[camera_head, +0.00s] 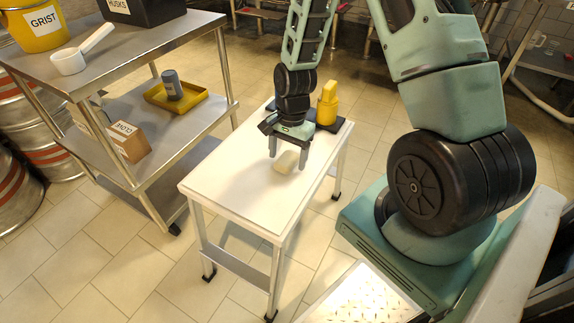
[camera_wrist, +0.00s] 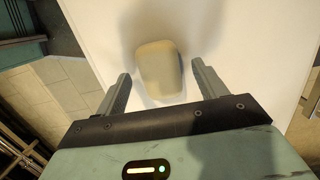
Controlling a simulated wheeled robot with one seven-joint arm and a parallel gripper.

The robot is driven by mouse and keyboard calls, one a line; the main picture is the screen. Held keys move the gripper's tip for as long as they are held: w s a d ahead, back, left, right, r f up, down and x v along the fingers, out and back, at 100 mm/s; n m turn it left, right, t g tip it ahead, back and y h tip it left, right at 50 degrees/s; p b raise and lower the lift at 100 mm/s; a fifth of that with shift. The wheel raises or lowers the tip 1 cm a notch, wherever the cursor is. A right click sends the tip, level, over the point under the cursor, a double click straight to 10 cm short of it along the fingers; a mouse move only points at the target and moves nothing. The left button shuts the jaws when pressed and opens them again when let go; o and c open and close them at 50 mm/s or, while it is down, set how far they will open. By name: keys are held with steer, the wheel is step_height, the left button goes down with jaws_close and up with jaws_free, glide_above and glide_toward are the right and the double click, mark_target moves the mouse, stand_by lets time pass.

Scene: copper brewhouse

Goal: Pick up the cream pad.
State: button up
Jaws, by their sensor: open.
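The cream pad (camera_head: 286,162) is a small rounded block lying on the white table (camera_head: 232,190). It also shows in the wrist view (camera_wrist: 158,70), just beyond and between the two fingers. My gripper (camera_head: 287,160) is above the table at the pad, fingers pointing down. In the wrist view my gripper (camera_wrist: 163,85) has its fingers apart, one on each side of the pad's near end, with gaps on both sides. It is open and empty.
A yellow bottle (camera_head: 327,104) stands on a dark mat (camera_head: 343,127) at the table's far end, close behind my gripper. A steel cart (camera_head: 125,65) at left holds a scoop (camera_head: 70,61), a yellow tray (camera_head: 190,104) and a cardboard box (camera_head: 129,143). The table's near half is clear.

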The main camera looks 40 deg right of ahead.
mark_target(287, 158)
steer(key=c, duration=1.1)
step_height(287, 158, up, 10)
steer(key=p, duration=0.3)
steer(key=shift+p, duration=0.35)
steer(key=o, duration=0.4)
steer(key=c, duration=0.7)
steer(key=shift+a, duration=0.1)
